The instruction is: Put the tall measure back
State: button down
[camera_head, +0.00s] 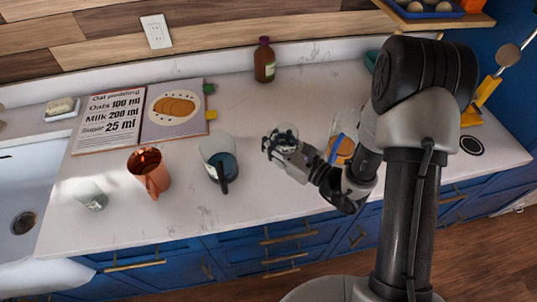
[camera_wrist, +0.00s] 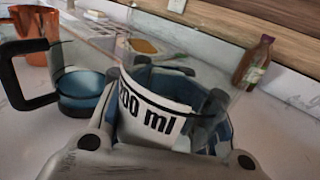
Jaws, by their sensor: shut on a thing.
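My gripper (camera_head: 292,150) is shut on a clear measure (camera_head: 281,133), in the air over the middle of the counter in the head view. In the wrist view the measure shows a white label (camera_wrist: 152,112) ending in "00 ml"; its first digit is partly hidden. Some blue shows through its wall. A wider clear jug (camera_head: 219,158) with a dark handle and a blue base stands to the left; it also shows in the wrist view (camera_wrist: 84,92). A small clear cup (camera_head: 90,195) stands at the far left. Fingers hide the held measure's lower part.
A copper mug (camera_head: 149,172) stands left of the jug. A recipe book (camera_head: 112,122) lies open behind them. A brown bottle (camera_head: 264,62) stands by the wall. A container with orange contents (camera_head: 343,149) is partly behind my arm. A dark ring (camera_head: 471,145) lies at the right.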

jog(key=shift+f+b, duration=0.8)
jog(key=shift+f, duration=1.7)
jog(key=shift+f, duration=0.25)
jog(key=c, duration=1)
grip_release()
jog(key=shift+r, duration=0.1)
jog(key=shift+r, duration=0.2)
jog(key=p+v, duration=0.2)
jog(key=v, duration=1)
